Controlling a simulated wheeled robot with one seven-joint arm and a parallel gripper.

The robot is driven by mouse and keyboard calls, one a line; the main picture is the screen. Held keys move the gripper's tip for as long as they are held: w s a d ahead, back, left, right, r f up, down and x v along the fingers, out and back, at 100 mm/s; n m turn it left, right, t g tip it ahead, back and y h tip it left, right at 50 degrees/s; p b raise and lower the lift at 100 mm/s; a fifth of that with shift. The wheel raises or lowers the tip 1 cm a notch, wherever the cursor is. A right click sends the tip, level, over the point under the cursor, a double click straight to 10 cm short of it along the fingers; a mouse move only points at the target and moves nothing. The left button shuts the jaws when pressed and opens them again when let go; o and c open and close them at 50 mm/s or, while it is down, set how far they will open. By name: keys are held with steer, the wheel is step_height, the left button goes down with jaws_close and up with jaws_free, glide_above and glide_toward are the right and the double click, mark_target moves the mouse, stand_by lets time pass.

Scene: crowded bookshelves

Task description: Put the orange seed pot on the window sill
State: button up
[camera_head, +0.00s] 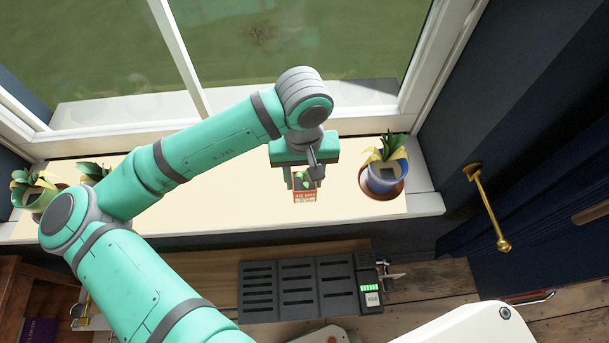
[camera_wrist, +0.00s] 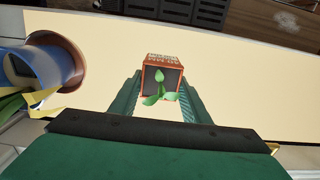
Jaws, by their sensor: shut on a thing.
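The orange seed pot (camera_head: 305,194) is a small square pot with dark soil, a green sprout and pale lettering on its side. In the wrist view the pot (camera_wrist: 162,59) is upright between the two green fingers. My gripper (camera_head: 306,176) is shut on it, over the cream window sill (camera_head: 238,213). The sill (camera_wrist: 240,75) fills much of the wrist view behind the pot. I cannot tell whether the pot's base touches the sill, as its underside is hidden.
A blue pot with a plant (camera_head: 384,178) stands on a saucer to the right on the sill. Plants (camera_head: 36,190) stand at the left end. The window frame (camera_head: 180,55) rises behind. A dark slotted box (camera_head: 300,287) lies below the sill. The sill between the plants looks clear.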

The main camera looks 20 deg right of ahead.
mark_target(303, 178)
steer(key=shift+a+f, duration=0.1)
steer(key=o, duration=1.2)
steer(key=shift+c, duration=0.2)
step_height(303, 178, up, 12)
